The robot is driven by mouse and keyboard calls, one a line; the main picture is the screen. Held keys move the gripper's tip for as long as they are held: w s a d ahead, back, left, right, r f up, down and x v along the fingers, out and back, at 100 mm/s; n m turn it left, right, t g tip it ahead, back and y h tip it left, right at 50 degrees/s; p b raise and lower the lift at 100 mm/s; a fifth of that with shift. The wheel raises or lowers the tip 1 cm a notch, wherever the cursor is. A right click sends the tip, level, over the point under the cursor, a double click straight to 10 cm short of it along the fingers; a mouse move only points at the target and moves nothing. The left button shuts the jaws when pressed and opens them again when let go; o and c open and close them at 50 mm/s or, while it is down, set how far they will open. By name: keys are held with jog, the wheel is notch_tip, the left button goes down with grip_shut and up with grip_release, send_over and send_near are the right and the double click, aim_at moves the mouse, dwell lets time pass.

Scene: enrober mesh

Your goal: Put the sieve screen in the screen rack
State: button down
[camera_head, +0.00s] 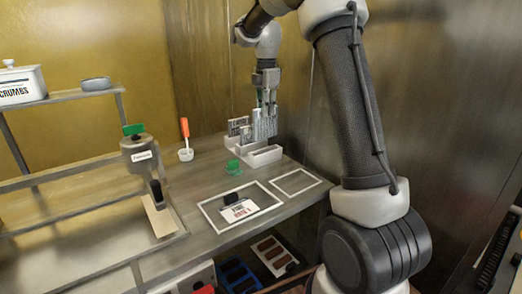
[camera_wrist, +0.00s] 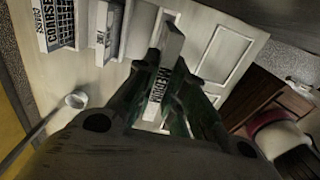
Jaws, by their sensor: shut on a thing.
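My gripper (camera_head: 266,98) is shut on a sieve screen (camera_head: 267,123), pointing down at the back of the counter. The pale screen rack (camera_head: 264,157) stands right below the gripper. Another screen (camera_head: 237,126) stands upright in it at the left. The wrist view shows a screen marked COARSE (camera_wrist: 54,22) and a pale labelled piece (camera_wrist: 106,32) beside it. I cannot tell whether the held screen touches the rack.
An orange-handled tool in a white cup (camera_head: 186,153) stands left of the rack, and a green piece (camera_head: 233,167) in front. A grey machine (camera_head: 141,152) stands at the left.

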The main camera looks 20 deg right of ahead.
aim_at(266, 133)
notch_tip(266, 133, down, 9)
jog(key=shift+f, duration=0.15)
dwell(0.4)
jog(key=c, duration=1.5)
grip_release()
jog(key=shift+f, duration=0.1)
